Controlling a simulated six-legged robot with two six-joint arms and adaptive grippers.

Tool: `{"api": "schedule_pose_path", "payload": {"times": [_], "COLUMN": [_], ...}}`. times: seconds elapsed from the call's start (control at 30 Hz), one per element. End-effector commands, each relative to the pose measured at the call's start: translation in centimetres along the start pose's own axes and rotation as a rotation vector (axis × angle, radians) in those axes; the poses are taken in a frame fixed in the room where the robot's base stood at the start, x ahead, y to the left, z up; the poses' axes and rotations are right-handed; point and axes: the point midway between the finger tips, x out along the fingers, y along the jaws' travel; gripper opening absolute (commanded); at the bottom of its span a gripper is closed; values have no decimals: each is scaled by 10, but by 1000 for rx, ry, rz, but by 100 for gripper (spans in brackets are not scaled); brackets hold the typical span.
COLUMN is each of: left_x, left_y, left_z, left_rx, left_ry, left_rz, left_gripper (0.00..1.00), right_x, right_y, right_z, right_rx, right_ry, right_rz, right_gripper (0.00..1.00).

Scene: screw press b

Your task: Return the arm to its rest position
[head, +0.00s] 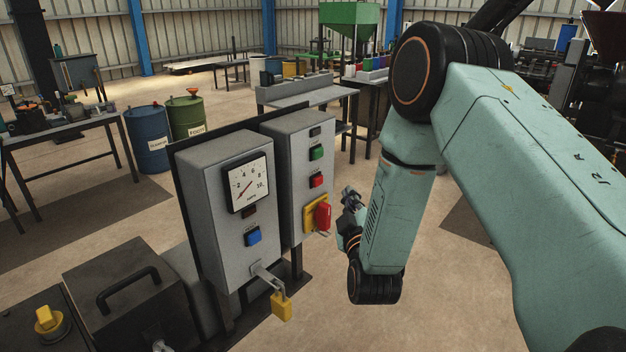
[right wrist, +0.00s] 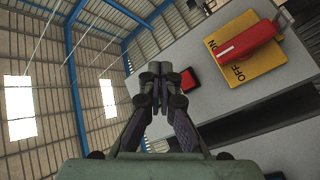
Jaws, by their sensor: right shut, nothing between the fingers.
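My right arm (head: 400,205) comes in from the right in the head view and bends down beside the grey control boxes. My right gripper (head: 349,197) is close to the red rotary handle (head: 323,215) on its yellow plate, to the right of it. In the right wrist view the gripper (right wrist: 154,75) is shut and empty, its fingertips together. The red handle (right wrist: 247,41) and yellow plate (right wrist: 262,72), marked ON and OFF, show to the right of the fingers, apart from them. My left gripper is not in view.
The near box (head: 215,190) has a dial gauge (head: 247,184), a blue button and a yellow padlock (head: 281,305). The far box (head: 299,150) has green and red buttons. Blue and green barrels (head: 186,117) stand behind. The floor below my right arm is clear.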

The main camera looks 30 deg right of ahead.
Motion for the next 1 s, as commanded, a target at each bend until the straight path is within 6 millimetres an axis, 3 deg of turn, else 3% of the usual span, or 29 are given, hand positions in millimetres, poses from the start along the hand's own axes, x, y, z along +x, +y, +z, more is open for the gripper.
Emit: {"api": "schedule_pose_path", "payload": {"times": [0.27,0.37,0.43,0.6,0.7,0.87,1.0], "left_x": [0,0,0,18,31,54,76], "left_y": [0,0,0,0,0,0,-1], "left_z": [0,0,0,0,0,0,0], "left_rx": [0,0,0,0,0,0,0], "left_ry": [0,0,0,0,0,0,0], "left_rz": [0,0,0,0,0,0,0], "left_gripper": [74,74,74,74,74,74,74], "right_x": [0,-4,-18,-87,-134,-218,-298], "right_y": [-2,-19,-46,-128,-165,-211,-237], "right_z": [1,11,26,78,108,155,195], "right_rx": [32,150,273,467,525,565,548], "right_ry": [-5,-57,-145,-415,-575,-840,-1072], "right_rz": [-8,-86,-203,-466,-578,-717,-810], "right_gripper": [0,0,0,0,0,0,0]}}
